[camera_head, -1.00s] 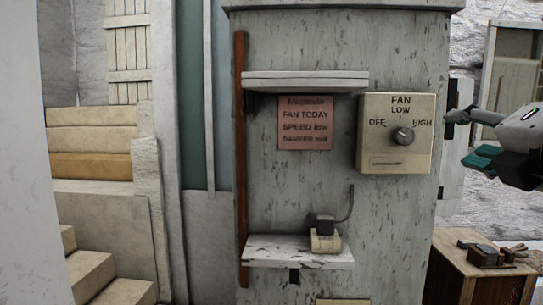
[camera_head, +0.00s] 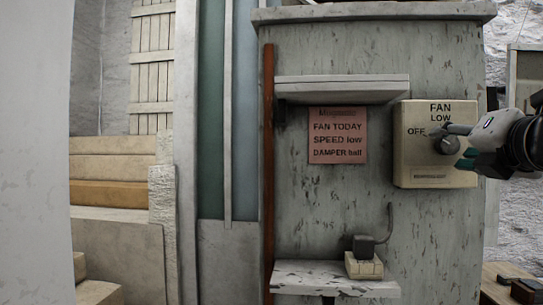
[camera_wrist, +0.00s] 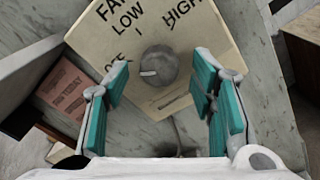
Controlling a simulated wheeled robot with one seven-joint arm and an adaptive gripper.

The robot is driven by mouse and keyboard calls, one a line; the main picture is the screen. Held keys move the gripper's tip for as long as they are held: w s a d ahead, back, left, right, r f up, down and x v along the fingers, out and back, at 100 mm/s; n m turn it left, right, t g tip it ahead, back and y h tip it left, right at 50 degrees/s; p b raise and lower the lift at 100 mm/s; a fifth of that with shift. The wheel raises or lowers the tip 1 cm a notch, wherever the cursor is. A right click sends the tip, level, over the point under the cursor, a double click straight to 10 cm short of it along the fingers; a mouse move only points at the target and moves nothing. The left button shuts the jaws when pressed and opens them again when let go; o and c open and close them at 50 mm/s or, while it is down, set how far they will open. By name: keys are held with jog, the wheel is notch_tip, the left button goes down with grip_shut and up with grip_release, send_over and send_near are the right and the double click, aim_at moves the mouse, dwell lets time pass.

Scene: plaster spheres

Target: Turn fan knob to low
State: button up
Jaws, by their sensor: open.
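The fan knob (camera_head: 446,145) is a dark grey round dial on the cream FAN panel (camera_head: 410,170). The panel carries the words OFF, LOW and HIGH; HIGH is hidden by my gripper in the head view. In the wrist view the knob (camera_wrist: 158,66) has a short pale mark on the side towards OFF. My gripper (camera_head: 459,144) is at the panel, coming from the right. In the wrist view my gripper (camera_wrist: 160,84) is open, its teal-padded fingers on either side of the knob with gaps. Whether a fingertip touches the panel cannot be told.
A pink notice (camera_head: 338,136) left of the panel reads FAN TODAY, SPEED low, DAMPER half. A shelf (camera_head: 342,86) juts out above it. A lower shelf (camera_head: 320,277) holds a small block-like object (camera_head: 364,264). A wooden table (camera_head: 494,290) stands lower right.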

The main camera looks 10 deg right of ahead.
jog(key=shift+x, duration=0.8)
jog(key=shift+c, duration=0.2)
jog(key=c, duration=1.1)
jog(key=shift+m, duration=0.3)
jog(key=m+p, duration=0.1)
jog(key=m, duration=1)
jog(key=shift+h, duration=0.4)
jog(key=shift+m, duration=0.4)
